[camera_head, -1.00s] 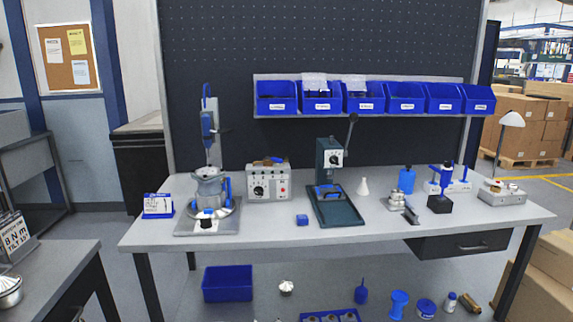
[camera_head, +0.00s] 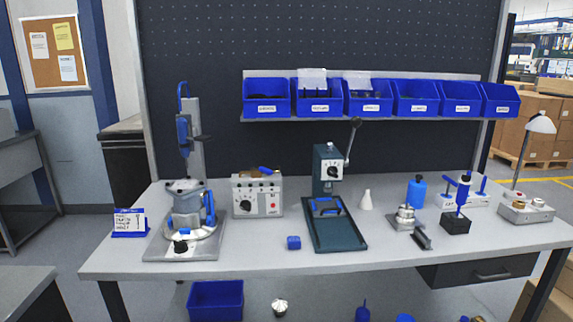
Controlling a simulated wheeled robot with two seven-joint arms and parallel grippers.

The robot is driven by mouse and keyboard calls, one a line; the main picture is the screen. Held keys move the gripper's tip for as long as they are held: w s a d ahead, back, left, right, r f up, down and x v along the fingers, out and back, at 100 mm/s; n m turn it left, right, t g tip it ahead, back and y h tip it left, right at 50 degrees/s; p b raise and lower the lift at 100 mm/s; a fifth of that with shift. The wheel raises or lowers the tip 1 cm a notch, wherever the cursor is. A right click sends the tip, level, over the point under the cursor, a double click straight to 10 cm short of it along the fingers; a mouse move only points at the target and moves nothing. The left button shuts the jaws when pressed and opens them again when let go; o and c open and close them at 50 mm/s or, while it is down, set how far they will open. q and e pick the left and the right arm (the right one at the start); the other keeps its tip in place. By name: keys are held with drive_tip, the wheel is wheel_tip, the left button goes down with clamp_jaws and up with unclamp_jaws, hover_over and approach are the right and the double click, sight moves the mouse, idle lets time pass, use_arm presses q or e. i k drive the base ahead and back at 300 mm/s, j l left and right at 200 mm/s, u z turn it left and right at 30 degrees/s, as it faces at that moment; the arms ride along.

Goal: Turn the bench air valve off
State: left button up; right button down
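A small brass-coloured fitting (camera_head: 250,174) with a blue lever (camera_head: 269,171) shows at the top edge of a grey control box (camera_head: 257,198) on the bench, left of centre. It looks like the air valve, but I cannot tell whether it sits on the box or behind it. The lever points right and slopes slightly down. The box front has a black dial, a row of small knobs and a red button. Neither of my grippers is in view.
The workbench (camera_head: 290,263) spans the view. A fixture with a blue-handled housing (camera_head: 187,205) stands left of the box, a green press (camera_head: 327,175) right of it. Blue bins (camera_head: 366,104) hang above. The bench's front edge is mostly clear.

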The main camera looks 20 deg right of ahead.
sight(269, 172)
drive_tip(key=i+l+z, duration=0.1)
drive_tip(key=i+l, duration=0.9)
drive_tip(key=l, duration=0.15)
